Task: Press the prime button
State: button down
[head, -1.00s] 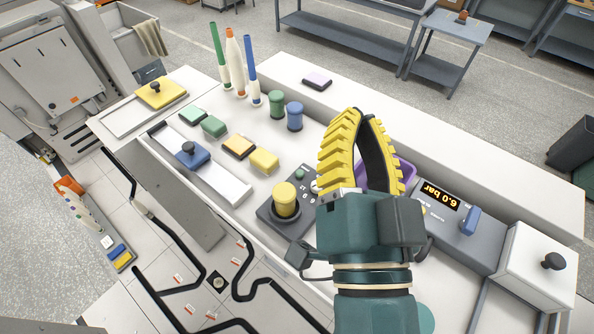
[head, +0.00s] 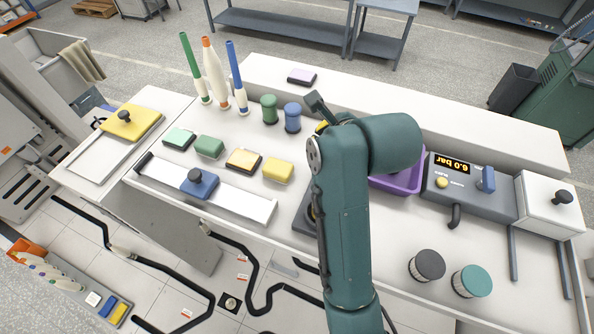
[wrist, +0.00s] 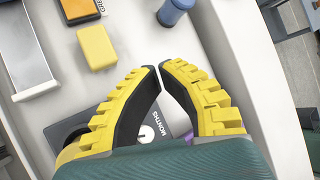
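The dark control box (head: 301,213) is mostly hidden behind my arm in the head view. A grey pressure unit (head: 468,203) reading 6.0 bar carries a small yellow button (head: 442,183) and a blue lever (head: 486,179). I cannot read which button is marked prime. My gripper (wrist: 160,67) is empty, its yellow ribbed fingertips almost together. In the head view my arm hides most of it.
A purple tray (head: 408,181) stands right of my arm. Yellow (head: 278,169) and green (head: 209,147) blocks, green (head: 269,109) and blue (head: 292,117) spools and tall bobbins (head: 214,76) stand left. A white box (head: 547,207) is at the right end.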

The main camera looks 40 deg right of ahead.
jog(key=shift+s+d+f, duration=0.1)
jog(key=shift+s+d, duration=0.3)
jog(key=shift+d, duration=0.2)
notch_tip(320, 180, down, 7)
jog(key=b, duration=0.4)
jog(key=shift+a, duration=0.1)
jog(key=shift+f, duration=0.9)
jog(key=shift+f, duration=0.1)
jog(key=shift+f, duration=0.3)
